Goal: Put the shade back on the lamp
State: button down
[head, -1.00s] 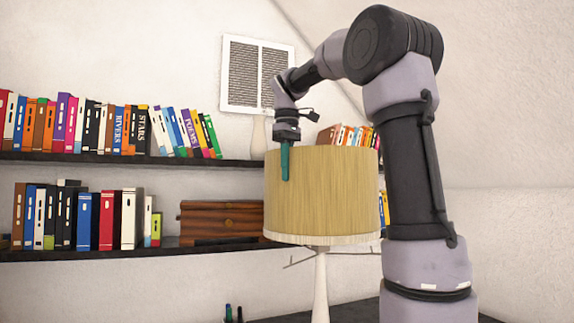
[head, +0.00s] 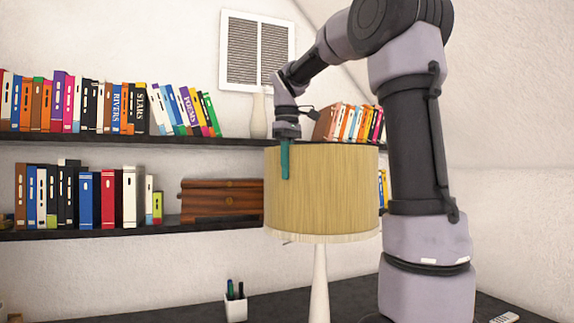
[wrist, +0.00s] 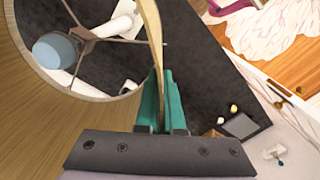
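The tan lampshade (head: 320,190) hangs upright over the pale tapered lamp stand (head: 319,285). My gripper (head: 285,162) has its teal fingers shut on the shade's upper left rim. In the wrist view, the shade wall (wrist: 30,125) runs between the fingers (wrist: 159,100). Thin spokes (wrist: 100,40) cross the shade's opening. The stand's top is hidden inside the shade in the head view. Only a small tip of its side prongs shows below the shade's lower left edge. I cannot tell whether the shade rests on the stand.
The dark desk (head: 275,306) carries a white pen cup (head: 236,308) left of the stand and a remote (head: 504,318) at right. Book-filled upper (head: 100,140) and lower shelves (head: 90,233) line the wall behind. A pale vase (head: 258,116) stands behind my gripper.

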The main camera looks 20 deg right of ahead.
jog(key=shift+f, duration=0.1)
jog(key=c, duration=1)
grip_release()
jog(key=shift+o, duration=0.2)
notch_tip(320, 180, up, 11)
jog(key=shift+f, duration=0.1)
